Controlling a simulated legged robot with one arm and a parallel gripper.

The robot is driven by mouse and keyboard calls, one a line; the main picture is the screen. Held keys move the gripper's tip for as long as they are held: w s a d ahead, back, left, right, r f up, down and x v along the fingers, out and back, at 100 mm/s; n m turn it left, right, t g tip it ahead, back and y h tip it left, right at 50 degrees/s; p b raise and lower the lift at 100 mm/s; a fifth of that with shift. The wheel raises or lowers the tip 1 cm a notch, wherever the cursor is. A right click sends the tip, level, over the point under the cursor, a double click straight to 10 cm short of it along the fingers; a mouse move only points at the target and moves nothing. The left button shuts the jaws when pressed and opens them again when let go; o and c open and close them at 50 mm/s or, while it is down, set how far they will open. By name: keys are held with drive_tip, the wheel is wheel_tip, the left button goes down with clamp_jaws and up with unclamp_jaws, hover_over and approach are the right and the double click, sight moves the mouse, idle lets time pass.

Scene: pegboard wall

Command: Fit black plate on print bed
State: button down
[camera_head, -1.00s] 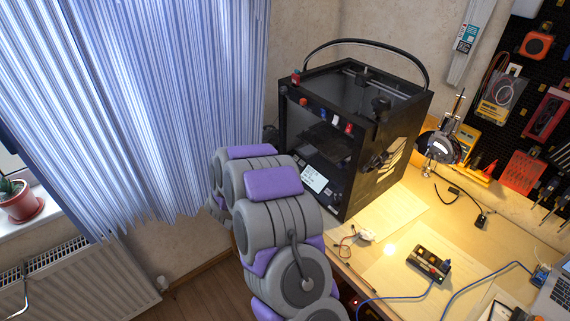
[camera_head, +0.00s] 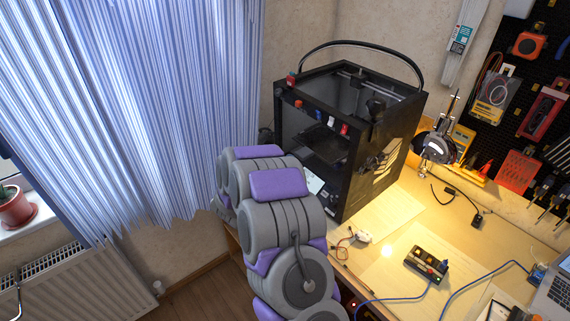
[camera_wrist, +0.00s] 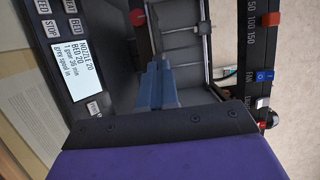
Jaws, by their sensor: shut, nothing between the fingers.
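A dark flat plate (camera_head: 324,143) lies inside the black 3D printer (camera_head: 388,150), behind its open-looking front. I cannot tell the black plate from the print bed, or whether one sits on the other. My gripper (camera_wrist: 156,84) shows in the wrist view as blue-grey fingers, shut and empty, pointing at the printer's front opening. In the head view my own arm hides the gripper. Inside the printer, grey panels and rods (camera_wrist: 186,28) show beyond the fingertips; no plate is clearly seen there.
The printer's control panel with a lit display (camera_wrist: 70,72) and buttons is left of my fingers in the wrist view. A blue switch (camera_wrist: 264,76) is on the frame at right. The workbench (camera_head: 395,275) holds papers, cables and a small device (camera_head: 427,262). A curtain (camera_head: 150,100) hangs left.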

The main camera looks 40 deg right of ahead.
sight(299, 157)
drive_tip(key=shift+d, duration=0.55)
drive_tip(key=shift+d, duration=1.05)
drive_tip(key=shift+w+d, duration=0.1)
drive_tip(key=shift+d, duration=0.9)
drive_tip(key=shift+w+d, duration=0.1)
drive_tip(key=shift+d, duration=0.45)
drive_tip(key=a, duration=0.8)
drive_tip(key=shift+s, duration=0.3)
